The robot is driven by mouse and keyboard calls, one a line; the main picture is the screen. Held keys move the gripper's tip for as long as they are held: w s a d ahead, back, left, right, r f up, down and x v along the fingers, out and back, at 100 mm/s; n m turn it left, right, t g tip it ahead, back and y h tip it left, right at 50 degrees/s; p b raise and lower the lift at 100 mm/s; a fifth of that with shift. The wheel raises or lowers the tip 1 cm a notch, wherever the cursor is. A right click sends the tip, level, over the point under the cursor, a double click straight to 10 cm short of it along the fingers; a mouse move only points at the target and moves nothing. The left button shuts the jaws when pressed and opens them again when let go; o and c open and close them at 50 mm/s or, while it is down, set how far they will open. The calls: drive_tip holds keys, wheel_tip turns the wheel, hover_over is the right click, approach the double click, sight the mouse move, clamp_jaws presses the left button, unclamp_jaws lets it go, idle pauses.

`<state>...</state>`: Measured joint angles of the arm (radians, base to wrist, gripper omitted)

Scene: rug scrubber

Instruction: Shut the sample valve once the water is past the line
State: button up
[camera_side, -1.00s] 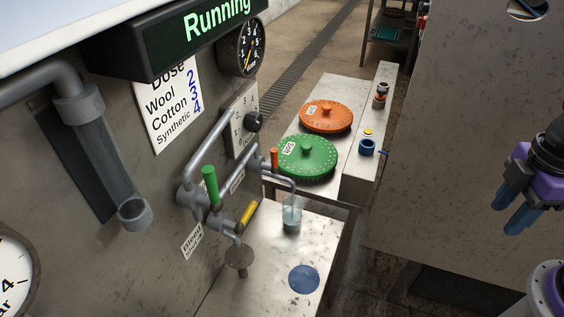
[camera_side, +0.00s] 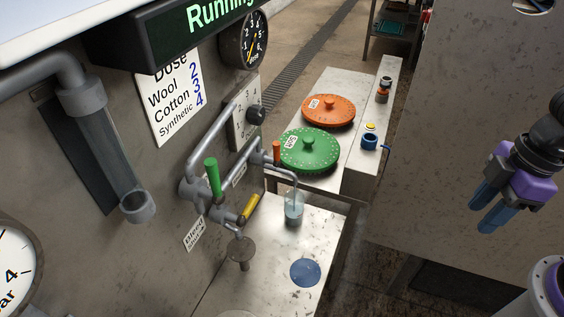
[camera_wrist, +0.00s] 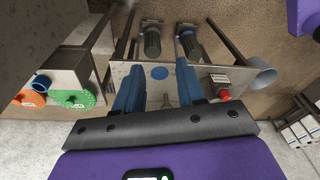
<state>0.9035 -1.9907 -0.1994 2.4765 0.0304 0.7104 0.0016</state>
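A small upright orange handle (camera_side: 277,153) sits on a thin pipe that curves down to a clear glass (camera_side: 294,201) on the metal shelf (camera_side: 265,285). I take it for the sample valve. The glass holds pale blue water; its line and exact level are too small to read. My gripper (camera_side: 484,211) is at the right of the side view, well apart from the valve and glass. In the wrist view my gripper (camera_wrist: 159,92) has its two blue fingers spread with nothing between them. I cannot make out the valve or glass there.
A green handle (camera_side: 212,178) and a yellow handle (camera_side: 249,207) stand close to the valve. A green lid (camera_side: 309,150) and an orange lid (camera_side: 328,110) lie on the table behind. A blue disc (camera_side: 305,272) is on the shelf. Open space separates my gripper from the pipes.

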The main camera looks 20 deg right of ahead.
drive_tip(key=w+a+f+m+t+y, duration=0.2)
drive_tip(key=w+a+f+t+y, duration=0.25)
drive_tip(key=w+a, duration=0.7)
drive_tip(key=m+t+y, duration=0.3)
drive_tip(key=t+y, duration=0.1)
drive_tip(key=t, duration=0.6)
approach(276, 159)
drive_tip(key=s+d+r, duration=0.4)
drive_tip(key=s+d, duration=0.1)
drive_tip(key=x, duration=1.7)
drive_tip(key=shift+a+f, duration=0.25)
drive_tip(key=shift+a, duration=0.1)
clamp_jaws()
